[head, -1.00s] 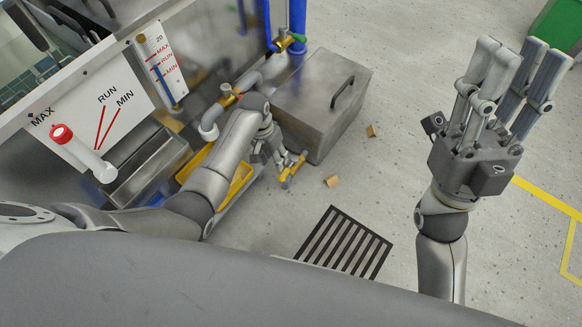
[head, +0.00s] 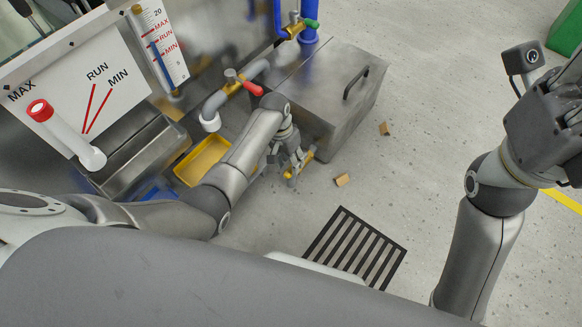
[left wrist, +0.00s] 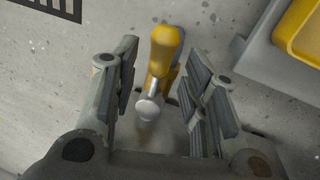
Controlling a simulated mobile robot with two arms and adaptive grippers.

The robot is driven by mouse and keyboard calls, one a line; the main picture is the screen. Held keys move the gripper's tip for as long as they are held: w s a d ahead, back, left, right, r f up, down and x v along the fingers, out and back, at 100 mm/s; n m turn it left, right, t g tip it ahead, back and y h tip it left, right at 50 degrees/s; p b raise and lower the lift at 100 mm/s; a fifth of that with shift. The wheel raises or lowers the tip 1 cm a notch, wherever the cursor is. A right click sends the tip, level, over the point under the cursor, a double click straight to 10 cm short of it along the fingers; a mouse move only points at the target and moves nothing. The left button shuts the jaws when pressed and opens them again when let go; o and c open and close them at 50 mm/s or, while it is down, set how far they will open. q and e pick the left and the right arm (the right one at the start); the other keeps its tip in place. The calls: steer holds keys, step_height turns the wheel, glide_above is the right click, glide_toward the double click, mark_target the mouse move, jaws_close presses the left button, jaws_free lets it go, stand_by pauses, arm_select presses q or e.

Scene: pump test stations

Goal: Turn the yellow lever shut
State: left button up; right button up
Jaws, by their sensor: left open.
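The yellow lever (left wrist: 165,45) shows in the left wrist view, with a round silver knob-like end (left wrist: 147,108) below it. It lies between the two spread finger sets of my left gripper (left wrist: 158,95), with gaps visible on both sides. In the head view my left gripper (head: 287,160) reaches down low beside the steel box, and the yellow lever (head: 306,160) shows partly behind its fingers. The gripper is open. My right gripper (head: 560,110) is at the right edge of the head view, with its fingertips cut off or hidden.
A steel box (head: 340,90) with a handle stands right behind my left gripper. A red-handled valve (head: 250,88) and a green-handled valve (head: 306,24) are on pipes above. A yellow bin (head: 186,174) is left.

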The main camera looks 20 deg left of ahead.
arm_select(q)
steer(key=shift+d+f+b, duration=0.2)
steer(key=shift+f+b, duration=0.15)
steer(key=shift+f, duration=0.55)
steer(key=shift+c, duration=0.3)
jaws_close()
